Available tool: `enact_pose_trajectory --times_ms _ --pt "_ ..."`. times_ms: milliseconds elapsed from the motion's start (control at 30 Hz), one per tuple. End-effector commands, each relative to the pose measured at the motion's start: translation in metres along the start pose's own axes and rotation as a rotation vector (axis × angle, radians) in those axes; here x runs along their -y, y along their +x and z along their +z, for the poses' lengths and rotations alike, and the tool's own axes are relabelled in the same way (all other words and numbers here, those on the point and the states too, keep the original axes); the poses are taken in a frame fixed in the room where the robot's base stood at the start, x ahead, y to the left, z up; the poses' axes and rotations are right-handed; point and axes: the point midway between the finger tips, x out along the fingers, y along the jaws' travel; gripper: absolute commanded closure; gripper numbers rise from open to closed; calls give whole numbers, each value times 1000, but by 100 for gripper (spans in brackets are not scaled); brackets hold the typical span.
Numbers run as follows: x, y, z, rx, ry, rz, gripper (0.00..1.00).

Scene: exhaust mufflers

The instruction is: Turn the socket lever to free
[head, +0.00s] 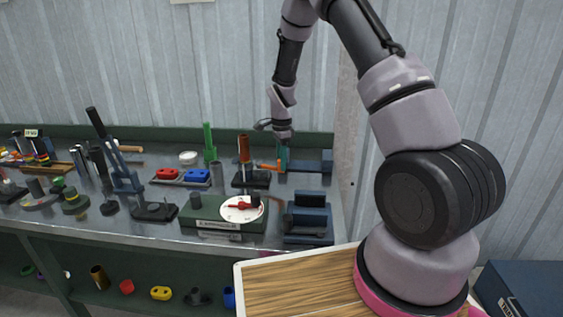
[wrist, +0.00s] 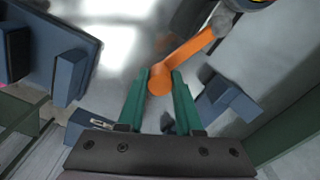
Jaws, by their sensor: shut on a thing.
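The orange lever (wrist: 185,58) runs from its knobbed end, between my fingertips, up and right to a greyish pivot (wrist: 217,27) at the top of the wrist view. In the head view the lever (head: 267,167) shows as a small orange bar at the bench's right rear. My gripper (head: 282,162) reaches down there from above. In the wrist view its two green fingers (wrist: 161,84) are closed on the lever's end. A copper-coloured tube (head: 244,148) stands upright in a dark base (head: 251,181) left of the lever. My fingers partly hide the lever in the head view.
A blue fixture (head: 313,166) lies right of my gripper, with another blue block fixture (head: 307,219) nearer the front edge. A green box with a white dial (head: 232,215) stands left of it.

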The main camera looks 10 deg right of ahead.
Motion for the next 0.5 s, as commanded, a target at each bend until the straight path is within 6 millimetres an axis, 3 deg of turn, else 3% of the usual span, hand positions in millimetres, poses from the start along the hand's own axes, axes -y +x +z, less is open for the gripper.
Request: enact_pose_trajectory --times_ms 500 --pt "-4 -1 5 -1 72 -1 100"
